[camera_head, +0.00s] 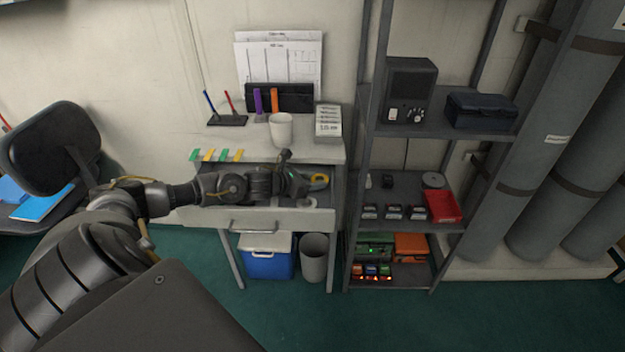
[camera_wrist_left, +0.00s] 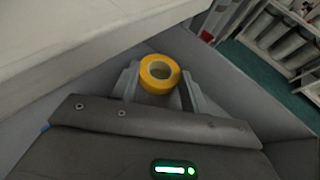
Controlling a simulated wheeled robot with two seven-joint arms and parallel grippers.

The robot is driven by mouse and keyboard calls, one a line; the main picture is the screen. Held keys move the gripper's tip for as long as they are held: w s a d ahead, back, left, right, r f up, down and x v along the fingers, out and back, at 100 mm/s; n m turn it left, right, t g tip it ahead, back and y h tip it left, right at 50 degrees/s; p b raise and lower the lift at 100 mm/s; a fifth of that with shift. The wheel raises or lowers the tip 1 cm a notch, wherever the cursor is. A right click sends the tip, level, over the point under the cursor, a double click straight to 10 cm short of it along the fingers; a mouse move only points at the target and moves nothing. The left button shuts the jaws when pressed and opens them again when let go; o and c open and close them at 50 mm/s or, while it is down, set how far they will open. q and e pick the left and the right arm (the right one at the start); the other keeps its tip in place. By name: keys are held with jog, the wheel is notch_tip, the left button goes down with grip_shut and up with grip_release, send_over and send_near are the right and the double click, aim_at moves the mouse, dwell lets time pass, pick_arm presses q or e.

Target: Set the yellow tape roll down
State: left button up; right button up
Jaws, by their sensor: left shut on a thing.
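The yellow tape roll (camera_head: 319,180) shows at the tip of my left gripper (camera_head: 308,184), over the right part of the open drawer (camera_head: 270,218). In the left wrist view the roll (camera_wrist_left: 160,74) sits between the two grey fingers of my left gripper (camera_wrist_left: 160,84), which is shut on it. Its central hole faces the camera. A grey-white ring-shaped thing (camera_head: 308,202) lies in the drawer just below the gripper. I cannot tell whether the tape roll touches the drawer floor. My right gripper is not in view.
The desk top (camera_head: 225,140) overhangs the drawer and carries a white mug (camera_head: 281,129), pens, colored tabs and a card stack (camera_head: 328,122). A metal shelf (camera_head: 356,200) stands close on the right. A blue cooler (camera_head: 267,262) and a grey bin (camera_head: 314,258) stand below.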

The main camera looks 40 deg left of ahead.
pick_arm(q)
jog(key=shift+s+f, duration=0.15)
jog(key=shift+f, duration=0.1)
jog(key=o, duration=1)
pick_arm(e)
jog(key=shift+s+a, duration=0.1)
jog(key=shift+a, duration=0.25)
pick_arm(q)
jog(key=shift+r, duration=0.15)
jog(key=shift+s+a, duration=0.2)
jog(key=shift+s, duration=0.05)
jog(key=v, duration=1)
jog(key=shift+s+b, duration=0.1)
jog(key=shift+b, duration=0.2)
jog(key=shift+s+a+r, duration=0.15)
jog(key=shift+s+r, duration=0.15)
jog(key=shift+s, duration=0.25)
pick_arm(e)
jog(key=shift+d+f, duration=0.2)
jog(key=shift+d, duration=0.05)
